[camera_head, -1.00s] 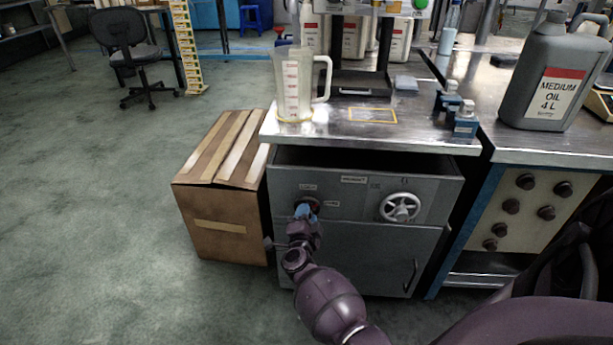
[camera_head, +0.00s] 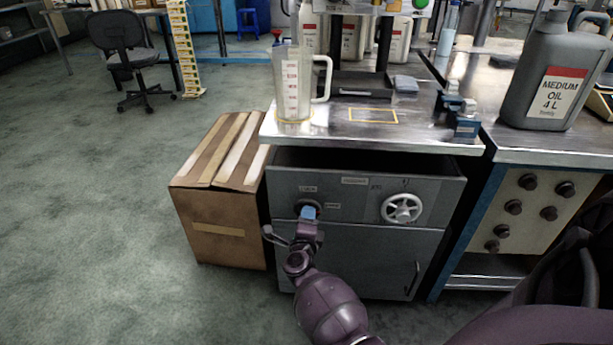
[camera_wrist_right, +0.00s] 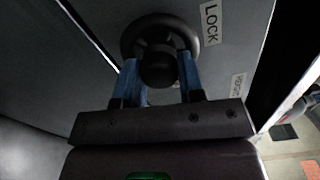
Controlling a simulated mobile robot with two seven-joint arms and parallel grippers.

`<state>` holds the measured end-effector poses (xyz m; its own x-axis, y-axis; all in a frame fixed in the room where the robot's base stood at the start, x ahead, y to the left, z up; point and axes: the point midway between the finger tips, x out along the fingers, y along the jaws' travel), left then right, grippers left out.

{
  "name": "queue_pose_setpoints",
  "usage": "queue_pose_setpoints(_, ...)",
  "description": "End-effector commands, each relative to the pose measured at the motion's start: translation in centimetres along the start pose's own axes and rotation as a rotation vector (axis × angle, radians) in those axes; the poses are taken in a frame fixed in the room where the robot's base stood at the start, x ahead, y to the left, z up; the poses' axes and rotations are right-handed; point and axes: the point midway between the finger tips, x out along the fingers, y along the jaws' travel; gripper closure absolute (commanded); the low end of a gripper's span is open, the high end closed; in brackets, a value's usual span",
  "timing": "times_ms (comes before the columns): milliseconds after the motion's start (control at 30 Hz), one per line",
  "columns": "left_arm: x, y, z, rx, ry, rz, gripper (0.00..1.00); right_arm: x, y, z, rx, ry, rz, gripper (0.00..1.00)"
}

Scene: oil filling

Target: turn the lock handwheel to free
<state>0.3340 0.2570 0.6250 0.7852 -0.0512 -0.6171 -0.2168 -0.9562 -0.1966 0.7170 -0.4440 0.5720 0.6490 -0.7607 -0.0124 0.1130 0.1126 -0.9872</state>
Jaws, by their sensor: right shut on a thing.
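The lock handwheel (camera_wrist_right: 127,40) is a small black wheel on the front of the grey cabinet, beside a label reading LOCK (camera_wrist_right: 211,24). In the right wrist view its round centre hub (camera_wrist_right: 158,68) sits between the two blue fingers of my right gripper (camera_wrist_right: 158,72). The gripper is shut on the handwheel. In the head view my right gripper (camera_head: 308,213) reaches the left part of the cabinet front and hides most of the wheel. My left gripper is not in view.
The grey cabinet (camera_head: 350,255) has a metal worktop (camera_head: 420,137) carrying a measuring jug (camera_head: 292,85). A cardboard box (camera_head: 215,220) stands close on the left. A medium oil can (camera_head: 550,75) stands on the right bench. Open floor lies at far left.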

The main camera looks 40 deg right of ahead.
Motion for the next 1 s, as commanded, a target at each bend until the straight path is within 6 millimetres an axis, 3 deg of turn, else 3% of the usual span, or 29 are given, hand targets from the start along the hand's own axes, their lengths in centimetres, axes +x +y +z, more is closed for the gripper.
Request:
queue_pose_setpoints(467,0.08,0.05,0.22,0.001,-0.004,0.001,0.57,-0.12,0.15,0.08,0.014,-0.002,0.004,0.88)
queue_pose_setpoints(500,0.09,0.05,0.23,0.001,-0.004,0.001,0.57,-0.12,0.15,0.08,0.014,-0.002,0.004,0.60)
queue_pose_setpoints(633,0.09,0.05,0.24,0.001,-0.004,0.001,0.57,-0.09,0.11,0.06,0.013,-0.001,0.003,0.40)
queue_pose_setpoints(1000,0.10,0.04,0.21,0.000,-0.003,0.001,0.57,-0.09,0.03,0.07,0.012,-0.001,0.001,0.39)
